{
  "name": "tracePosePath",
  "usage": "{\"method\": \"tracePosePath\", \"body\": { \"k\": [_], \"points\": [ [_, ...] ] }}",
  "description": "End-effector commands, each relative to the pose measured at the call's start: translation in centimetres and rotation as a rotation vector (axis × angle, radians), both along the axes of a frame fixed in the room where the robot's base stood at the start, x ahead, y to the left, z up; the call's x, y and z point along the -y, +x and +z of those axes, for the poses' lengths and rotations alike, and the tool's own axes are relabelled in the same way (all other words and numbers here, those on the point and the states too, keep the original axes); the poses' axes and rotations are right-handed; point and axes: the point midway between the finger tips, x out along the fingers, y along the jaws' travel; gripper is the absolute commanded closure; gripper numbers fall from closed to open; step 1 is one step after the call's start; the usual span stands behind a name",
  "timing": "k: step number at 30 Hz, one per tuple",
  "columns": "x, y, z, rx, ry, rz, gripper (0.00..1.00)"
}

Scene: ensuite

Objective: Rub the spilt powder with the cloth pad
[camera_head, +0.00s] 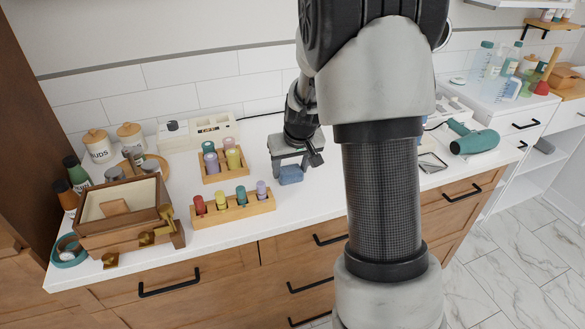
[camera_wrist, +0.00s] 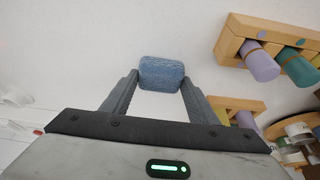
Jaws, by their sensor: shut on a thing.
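A blue cloth pad (camera_head: 291,175) is held at the end of my gripper (camera_head: 290,163), low over the white counter. I cannot tell whether the pad touches the counter. In the wrist view the pad (camera_wrist: 161,72) sits between the two fingertips of my gripper (camera_wrist: 161,80), which are shut on its sides. I cannot make out the spilt powder on the white surface in either view; the pad or my arm may hide it.
A wooden rack (camera_head: 236,211) of coloured cylinders stands left of the pad, with a second rack (camera_head: 211,178) behind it. A wooden box (camera_head: 120,232) stands at the far left. A teal hair dryer (camera_head: 475,142) lies right of my arm. White counter (camera_head: 310,197) is clear around the pad.

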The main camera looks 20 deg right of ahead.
Motion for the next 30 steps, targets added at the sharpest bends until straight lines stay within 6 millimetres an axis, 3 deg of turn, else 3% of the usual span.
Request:
{"method": "tracePosePath", "body": {
  "k": [3, 5, 21, 30],
  "points": [
    [-0.1, 0.1, 0.7, -0.003, 0.001, 0.000, 0.67],
    [-0.1, 0.2, 2.6, 0.004, 0.000, -0.001, 0.67],
    [-0.1, 0.7, 7.2, 0.000, 0.001, 0.000, 0.67],
    [-0.2, 0.8, 8.2, 0.001, 0.000, 0.000, 0.67]
  ]
}}
